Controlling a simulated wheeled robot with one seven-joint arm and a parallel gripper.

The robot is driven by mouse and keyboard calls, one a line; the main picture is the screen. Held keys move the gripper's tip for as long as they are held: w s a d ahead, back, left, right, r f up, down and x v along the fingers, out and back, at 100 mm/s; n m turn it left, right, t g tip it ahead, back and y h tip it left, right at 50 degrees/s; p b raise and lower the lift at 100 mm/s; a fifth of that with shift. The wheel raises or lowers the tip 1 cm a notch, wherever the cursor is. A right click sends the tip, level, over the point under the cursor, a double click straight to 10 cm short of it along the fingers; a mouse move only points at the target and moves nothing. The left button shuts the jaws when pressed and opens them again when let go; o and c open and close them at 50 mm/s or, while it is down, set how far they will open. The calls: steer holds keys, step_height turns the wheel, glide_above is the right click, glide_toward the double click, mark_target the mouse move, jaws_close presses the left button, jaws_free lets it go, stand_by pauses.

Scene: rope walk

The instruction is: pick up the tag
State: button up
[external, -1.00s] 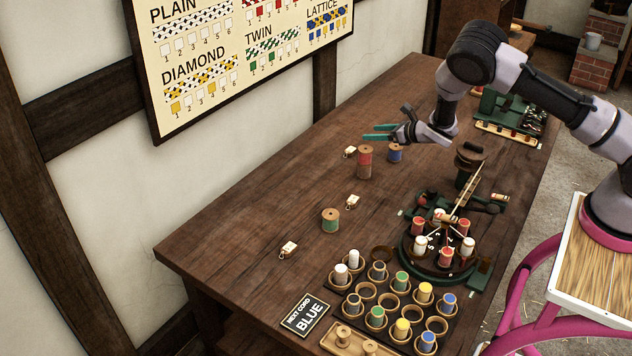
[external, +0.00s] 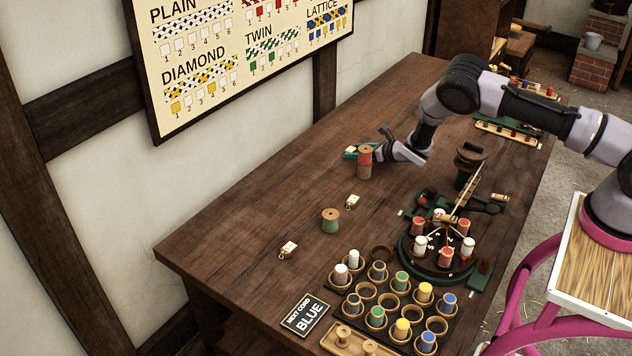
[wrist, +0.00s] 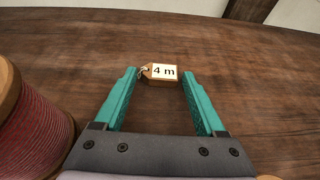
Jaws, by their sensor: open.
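A small cream tag (wrist: 160,72) marked "4 m", with a string loop at its left, lies on the table between the tips of my open gripper (wrist: 160,95) in the wrist view. The teal fingers stand apart on either side of it, and I see no contact. In the external view my gripper (external: 362,150) is low over the table behind the red spool, and the tag (external: 350,149) shows just left of that spool. Two other tags lie nearer the camera, one at mid-table (external: 352,201) and one further left (external: 289,248).
A tall red spool (external: 365,162) stands close beside my gripper; it fills the left of the wrist view (wrist: 35,130). A green spool (external: 330,221) stands nearer the camera. A rack of spools and a round green-based machine (external: 440,250) occupy the front right.

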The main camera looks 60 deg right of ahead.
steer(key=shift+w+f, duration=0.1)
steer(key=shift+w, duration=0.05)
steer(key=c, duration=1.1)
